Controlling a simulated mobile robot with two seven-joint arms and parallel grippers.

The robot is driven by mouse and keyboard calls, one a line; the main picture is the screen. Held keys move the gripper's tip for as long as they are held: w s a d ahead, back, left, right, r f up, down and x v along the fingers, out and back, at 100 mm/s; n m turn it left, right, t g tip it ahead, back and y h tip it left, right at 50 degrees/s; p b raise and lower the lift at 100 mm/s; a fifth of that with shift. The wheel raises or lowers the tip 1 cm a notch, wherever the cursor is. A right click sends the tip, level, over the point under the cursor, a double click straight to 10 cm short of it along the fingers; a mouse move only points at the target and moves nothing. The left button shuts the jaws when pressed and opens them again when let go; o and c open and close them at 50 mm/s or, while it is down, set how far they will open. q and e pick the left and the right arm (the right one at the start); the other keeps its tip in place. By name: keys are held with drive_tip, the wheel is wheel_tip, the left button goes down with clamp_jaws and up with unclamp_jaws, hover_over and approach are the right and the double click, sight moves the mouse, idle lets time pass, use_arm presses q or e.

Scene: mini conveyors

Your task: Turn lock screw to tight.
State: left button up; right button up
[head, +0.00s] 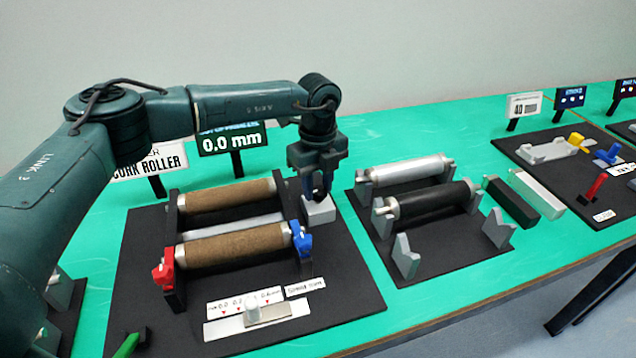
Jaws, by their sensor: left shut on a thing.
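My left gripper (318,188) points straight down at the right end of the cork roller stand. It is shut on a small dark part, which I take to be the lock screw, just above a light grey block (318,211). The fingers hide most of that part, so I cannot tell how far it is turned. My right gripper is not in view.
The stand's cork rollers (225,246) have a red end piece (164,270) and a blue one (302,240). A scale with a slider (252,311) lies in front. A green sign (234,139) reads 0.0 mm. Spare rollers (427,204) stand right.

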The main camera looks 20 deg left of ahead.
use_arm(q)
drive_tip(key=m, duration=0.3)
drive_tip(key=shift+b, duration=0.4)
drive_tip(key=m, duration=0.3)
drive_tip(key=shift+b, duration=0.35)
drive_tip(key=m+b, duration=0.1)
drive_tip(key=m, duration=0.3)
drive_tip(key=shift+m, duration=0.4)
drive_tip(key=m+b, duration=0.1)
drive_tip(key=m, duration=0.4)
drive_tip(key=m+b, duration=0.1)
drive_tip(key=m, duration=0.4)
drive_tip(key=shift+m, duration=0.3)
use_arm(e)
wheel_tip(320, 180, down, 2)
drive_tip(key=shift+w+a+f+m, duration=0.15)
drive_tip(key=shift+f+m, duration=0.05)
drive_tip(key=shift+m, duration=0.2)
use_arm(q)
drive_tip(key=o, duration=1)
drive_tip(key=shift+c, duration=0.2)
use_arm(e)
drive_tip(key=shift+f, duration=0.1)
use_arm(q)
drive_tip(key=shift+r, duration=0.1)
